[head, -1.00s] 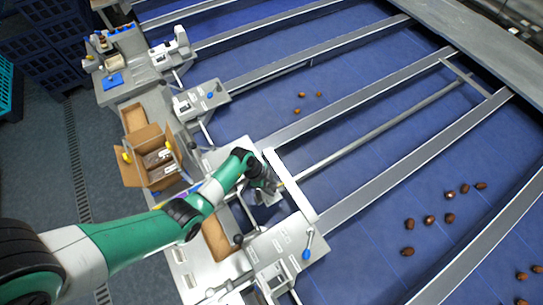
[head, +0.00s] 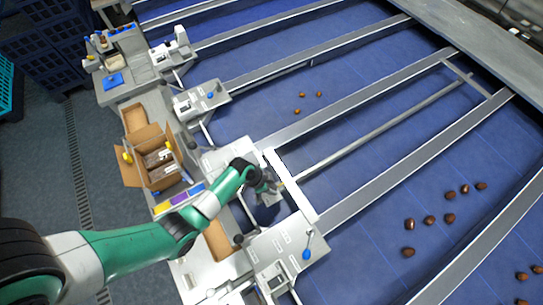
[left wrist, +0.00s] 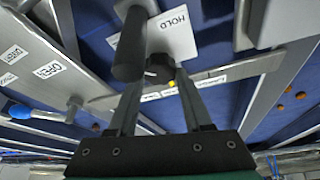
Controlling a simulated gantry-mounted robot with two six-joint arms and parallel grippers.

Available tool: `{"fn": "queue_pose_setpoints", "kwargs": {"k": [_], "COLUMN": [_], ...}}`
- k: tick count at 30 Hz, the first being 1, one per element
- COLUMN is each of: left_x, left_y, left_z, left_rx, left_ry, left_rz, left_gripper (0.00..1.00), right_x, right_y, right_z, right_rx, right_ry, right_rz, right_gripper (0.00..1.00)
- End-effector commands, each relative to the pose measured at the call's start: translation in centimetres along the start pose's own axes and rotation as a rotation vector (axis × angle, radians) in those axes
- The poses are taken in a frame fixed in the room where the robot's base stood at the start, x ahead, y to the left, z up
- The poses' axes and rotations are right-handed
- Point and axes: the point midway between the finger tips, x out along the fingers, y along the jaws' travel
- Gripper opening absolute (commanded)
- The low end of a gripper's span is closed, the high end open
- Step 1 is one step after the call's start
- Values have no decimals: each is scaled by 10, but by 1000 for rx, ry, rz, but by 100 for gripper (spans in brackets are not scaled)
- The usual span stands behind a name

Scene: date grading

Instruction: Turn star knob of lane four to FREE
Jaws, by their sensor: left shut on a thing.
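A dark knob (left wrist: 159,68) with a yellow mark shows between the finger ends of my left gripper (left wrist: 157,82) in the left wrist view. The gripper is shut on it. A white plate reading HOLD (left wrist: 178,36) is just behind the knob, and small white labels (left wrist: 210,81) lie along the metal strip beside it. I cannot read those small labels clearly. In the head view my left gripper (head: 266,188) is at the lane station beside the white bar; the knob is hidden there by the gripper.
A blue-tipped lever (head: 306,254) stands on the metal panel near the gripper; it sits by an OPEN label (left wrist: 47,70) in the left wrist view. Several dates (head: 430,220) lie on the blue belt.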

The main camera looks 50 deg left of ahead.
Motion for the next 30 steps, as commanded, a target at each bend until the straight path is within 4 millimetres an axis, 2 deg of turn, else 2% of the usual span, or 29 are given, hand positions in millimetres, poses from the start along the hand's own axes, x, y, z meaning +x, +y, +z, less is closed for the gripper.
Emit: {"fn": "queue_pose_setpoints", "kwargs": {"k": [5,6,8,20,25,30], "left_x": [1,1,1,-5,-29,-66], "left_y": [0,0,0,0,-1,-1], "left_z": [1,2,2,1,1,0], "left_rx": [-2,-2,-1,0,0,-1], "left_ry": [-2,-2,-3,1,5,5], "left_rz": [0,0,0,0,1,-1], "left_gripper": [0,53,62,62,62,62], "right_x": [0,0,0,0,0,0], "right_y": [0,0,0,0,0,0], "right_z": [0,0,0,0,0,0], "right_rx": [0,0,0,0,0,0], "right_ry": [0,0,0,0,0,0], "right_rz": [0,0,0,0,0,0], "right_gripper": [50,50,50,50,50,50]}}
